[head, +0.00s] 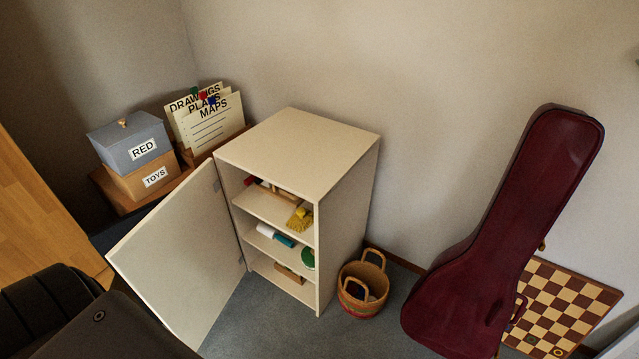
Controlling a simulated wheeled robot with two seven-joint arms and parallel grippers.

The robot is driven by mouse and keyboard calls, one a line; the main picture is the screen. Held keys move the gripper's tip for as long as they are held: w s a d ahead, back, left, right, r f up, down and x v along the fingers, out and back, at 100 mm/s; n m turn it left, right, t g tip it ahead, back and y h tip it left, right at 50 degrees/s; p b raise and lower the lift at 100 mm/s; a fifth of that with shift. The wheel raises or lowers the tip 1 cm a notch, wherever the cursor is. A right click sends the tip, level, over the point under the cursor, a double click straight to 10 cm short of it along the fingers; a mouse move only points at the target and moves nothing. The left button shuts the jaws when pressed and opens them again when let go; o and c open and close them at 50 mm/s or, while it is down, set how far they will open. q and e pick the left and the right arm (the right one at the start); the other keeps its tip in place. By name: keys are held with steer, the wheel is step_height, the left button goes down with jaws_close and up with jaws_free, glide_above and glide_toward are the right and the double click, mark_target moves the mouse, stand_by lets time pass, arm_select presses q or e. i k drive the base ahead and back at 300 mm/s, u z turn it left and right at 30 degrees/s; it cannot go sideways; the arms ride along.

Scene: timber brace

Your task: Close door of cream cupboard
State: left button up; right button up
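The cream cupboard (299,146) stands against the back wall in the middle of the head view. Its door (177,262) is hinged on the left side of the opening and stands wide open, swung out to the left and towards me. The open front shows shelves holding a yellow brush-like item (300,219), a blue and white roll (281,239) and a green round item (308,258). A dark part of my own arm or body shows at the lower left, close to the door's near lower edge. Neither gripper is in view.
A woven basket (363,288) stands right of the cupboard. Boxes labelled RED (128,140) and TOYS (146,181) sit behind the door. Carpet (262,325) before the cupboard is clear.

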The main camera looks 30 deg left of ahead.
mark_target(184, 260)
steer(key=u, duration=3.6)
steer(key=i, duration=0.55)
steer(key=z, duration=1.8)
